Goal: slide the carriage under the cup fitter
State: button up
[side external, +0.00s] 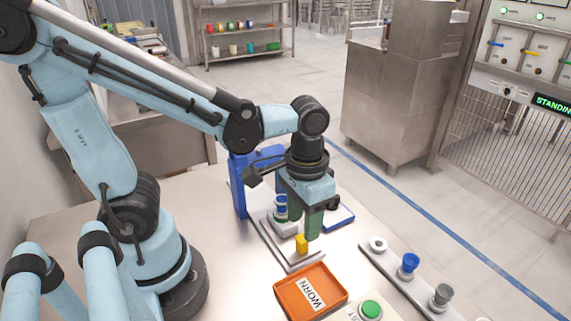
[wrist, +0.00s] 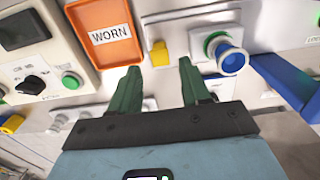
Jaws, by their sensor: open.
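The carriage (side external: 285,228) is a pale block on a flat grey track, with a blue ribbed cup (side external: 281,207) standing on it and a yellow tab (side external: 301,244) at its near end. In the wrist view the tab (wrist: 160,53) shows just beyond and between my fingertips, with the cup (wrist: 233,60) to the right. The cup fitter (side external: 238,188) appears to be the blue post and arm behind the carriage, partly hidden by my wrist. My gripper (wrist: 159,66) has green fingers, pointing down, open and empty, close to the tab. Contact cannot be told.
An orange tray marked WORN (side external: 320,280) lies close in front of the track. A green button (side external: 371,309) stands beside it. A strip at right holds a white ring (side external: 378,244), a blue cup (side external: 409,263) and a grey cup (side external: 441,296). A blue tray (side external: 340,217) lies behind my fingers.

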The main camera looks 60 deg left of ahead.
aim_at(302, 240)
jog(key=shift+f, duration=2.95)
grip_shut()
